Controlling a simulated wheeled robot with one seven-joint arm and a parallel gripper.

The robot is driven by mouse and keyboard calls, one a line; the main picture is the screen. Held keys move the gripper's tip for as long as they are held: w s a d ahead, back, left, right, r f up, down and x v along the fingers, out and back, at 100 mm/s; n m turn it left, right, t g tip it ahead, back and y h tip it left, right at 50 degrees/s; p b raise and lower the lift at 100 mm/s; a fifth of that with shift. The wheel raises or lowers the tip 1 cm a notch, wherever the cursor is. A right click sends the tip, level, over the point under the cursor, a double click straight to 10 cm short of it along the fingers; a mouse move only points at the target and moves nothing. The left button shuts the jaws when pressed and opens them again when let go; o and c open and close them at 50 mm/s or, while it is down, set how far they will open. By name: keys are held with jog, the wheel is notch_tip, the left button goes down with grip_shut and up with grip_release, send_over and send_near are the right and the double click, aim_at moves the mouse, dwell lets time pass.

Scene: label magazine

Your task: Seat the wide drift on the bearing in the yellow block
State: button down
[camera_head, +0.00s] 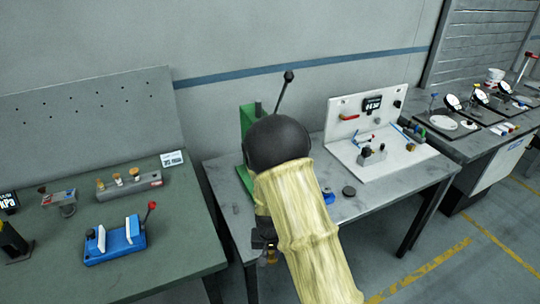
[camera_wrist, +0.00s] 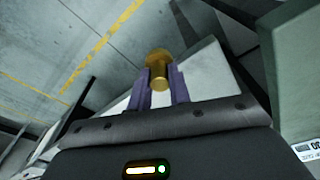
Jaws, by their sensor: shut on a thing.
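My gripper (camera_wrist: 160,92) is shut on a brass-coloured drift (camera_wrist: 158,66), held between its two purple fingers in the wrist view. The drift has a wider head and a narrower round body. In the head view my gripper (camera_head: 266,246) hangs low at the front left edge of the grey table, and a bit of the brass drift (camera_head: 271,258) shows below it. I cannot make out the yellow block or its bearing in either view; my arm hides part of the grey table.
A green press (camera_head: 247,120) with a lever stands at the back of the grey table (camera_head: 222,172). A white station (camera_head: 385,158) stands at the right.

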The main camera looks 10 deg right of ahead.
jog(key=d+f+n, duration=0.2)
jog(key=d+f, duration=0.4)
jog(key=f, duration=0.1)
jog(key=shift+w+d, duration=0.25)
jog(key=shift+w, duration=0.1)
jog(key=shift+s+f, duration=0.1)
